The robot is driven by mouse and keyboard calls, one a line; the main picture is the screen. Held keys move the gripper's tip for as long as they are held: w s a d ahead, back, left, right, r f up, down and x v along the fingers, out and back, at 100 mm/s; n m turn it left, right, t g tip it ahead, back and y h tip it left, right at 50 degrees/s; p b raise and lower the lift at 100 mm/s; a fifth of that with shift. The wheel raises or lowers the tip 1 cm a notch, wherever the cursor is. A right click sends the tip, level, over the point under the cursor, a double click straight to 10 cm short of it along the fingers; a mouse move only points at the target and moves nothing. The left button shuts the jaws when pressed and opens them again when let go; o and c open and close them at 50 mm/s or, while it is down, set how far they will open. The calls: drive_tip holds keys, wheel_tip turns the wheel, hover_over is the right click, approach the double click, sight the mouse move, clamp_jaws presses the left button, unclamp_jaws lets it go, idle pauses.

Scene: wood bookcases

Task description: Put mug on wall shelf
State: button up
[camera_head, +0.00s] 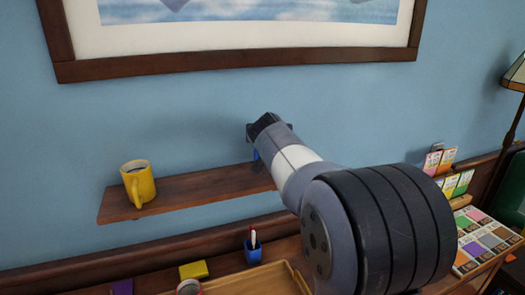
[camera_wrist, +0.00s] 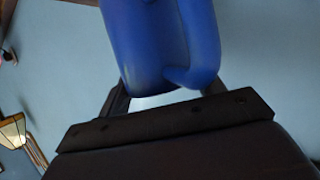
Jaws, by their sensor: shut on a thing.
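A blue mug (camera_wrist: 145,45) with its handle towards my side fills the top of the wrist view. My gripper (camera_wrist: 165,98) is shut on it, with a finger at each side. In the head view my gripper (camera_head: 264,126) is at the wall, over the right end of the wooden wall shelf (camera_head: 190,190). Only a sliver of the blue mug (camera_head: 256,156) shows below it there; my arm hides the rest. I cannot tell whether the mug touches the shelf.
A yellow mug (camera_head: 138,184) stands on the shelf's left end; the shelf's middle is clear. A framed picture (camera_head: 240,62) hangs above. Below are a blue pen cup (camera_head: 253,252), a yellow block (camera_head: 193,270) and a wooden tray (camera_head: 262,281). A lamp (camera_head: 514,75) stands right.

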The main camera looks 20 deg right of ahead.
drive_tip(key=shift+f+b, duration=0.45)
drive_tip(key=shift+f, duration=1.5)
drive_tip(key=shift+f, duration=0.1)
drive_tip(key=o, duration=1.2)
drive_tip(key=b+v, duration=0.2)
drive_tip(key=v, duration=1)
drive_tip(key=shift+b, duration=0.3)
